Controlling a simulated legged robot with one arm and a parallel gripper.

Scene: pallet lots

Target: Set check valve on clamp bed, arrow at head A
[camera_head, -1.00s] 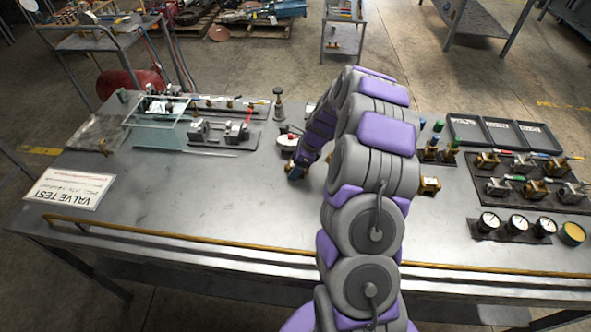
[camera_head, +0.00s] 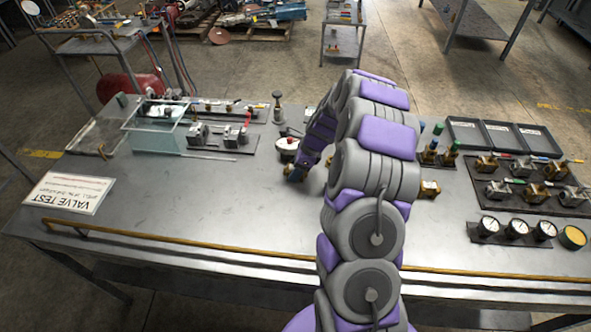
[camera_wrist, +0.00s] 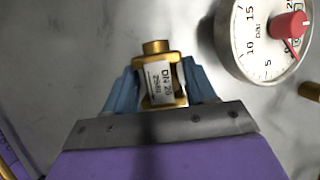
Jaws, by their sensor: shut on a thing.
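My gripper (camera_wrist: 161,80) is shut on a brass check valve (camera_wrist: 155,47), with blue fingers on both sides of its body. A white label reading "DN 20" faces the wrist camera; I cannot make out an arrow. In the head view my gripper (camera_head: 293,173) is low over the middle of the bench, partly behind my arm, and the valve is hard to make out. The clamp bed (camera_head: 220,146), a dark plate with grey clamp blocks and a red lever (camera_head: 246,122), lies to the left of my gripper. I cannot read which head is A.
A round gauge (camera_wrist: 266,38) with a red knob is right beside my gripper. A clear tank (camera_head: 152,141) stands left of the clamp bed. Valves, dial gauges (camera_head: 517,227) and grey trays (camera_head: 503,137) fill the bench's right. The bench's front left is clear apart from a sign (camera_head: 68,191).

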